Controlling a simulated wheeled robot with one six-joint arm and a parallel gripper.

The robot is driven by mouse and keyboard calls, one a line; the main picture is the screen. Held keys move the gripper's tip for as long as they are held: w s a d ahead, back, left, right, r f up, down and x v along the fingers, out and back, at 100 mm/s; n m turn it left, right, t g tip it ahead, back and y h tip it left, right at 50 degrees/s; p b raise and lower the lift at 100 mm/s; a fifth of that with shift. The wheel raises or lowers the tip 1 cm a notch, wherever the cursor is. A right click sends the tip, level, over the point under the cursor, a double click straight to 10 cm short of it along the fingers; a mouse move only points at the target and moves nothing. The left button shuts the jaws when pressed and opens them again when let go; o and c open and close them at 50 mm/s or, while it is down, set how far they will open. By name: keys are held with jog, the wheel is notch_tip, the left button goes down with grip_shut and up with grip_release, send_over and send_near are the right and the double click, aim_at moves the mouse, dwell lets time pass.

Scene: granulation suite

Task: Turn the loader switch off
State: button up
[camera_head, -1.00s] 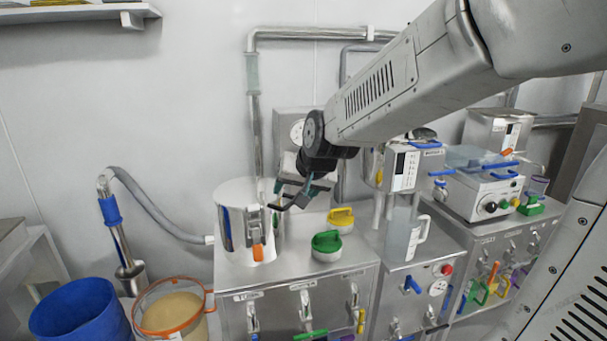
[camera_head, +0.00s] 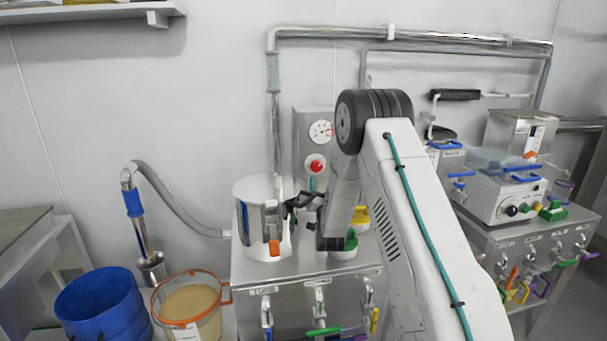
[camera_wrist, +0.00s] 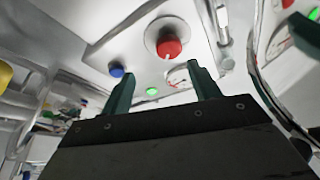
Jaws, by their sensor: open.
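A round red knob (camera_head: 316,166) on a pale collar sits on the grey wall panel (camera_head: 301,150) behind the steel vessel, below a round gauge (camera_head: 321,131). I take this knob to be the loader switch; no label is readable. In the wrist view the red knob (camera_wrist: 170,47) has a white mark on its face, and a lit green lamp (camera_wrist: 152,91) and a blue knob (camera_wrist: 116,70) are nearby. My gripper (camera_wrist: 163,78) is open and empty, its fingers apart from the knob. In the head view my gripper (camera_head: 292,203) is below the knob, by the vessel.
The steel vessel (camera_head: 252,215) stands close beside my gripper. Green (camera_head: 345,246) and yellow (camera_head: 361,217) lidded pots stand behind my arm on the steel cabinet (camera_head: 290,277). A vertical pipe (camera_head: 275,120) runs left of the panel. Blue tubs (camera_head: 97,300) are at lower left.

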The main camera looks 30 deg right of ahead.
aim_at(317, 169)
jog(key=shift+n+y, duration=0.3)
jog(key=shift+n, duration=0.1)
jog(key=x, duration=0.3)
jog(key=a+x, duration=0.1)
jog(key=x, duration=0.2)
jog(key=shift+w+r, duration=0.2)
jog(key=shift+r, duration=0.05)
jog(key=shift+w+d+r, duration=0.2)
jog(key=shift+w, duration=0.4)
jog(key=c, duration=1)
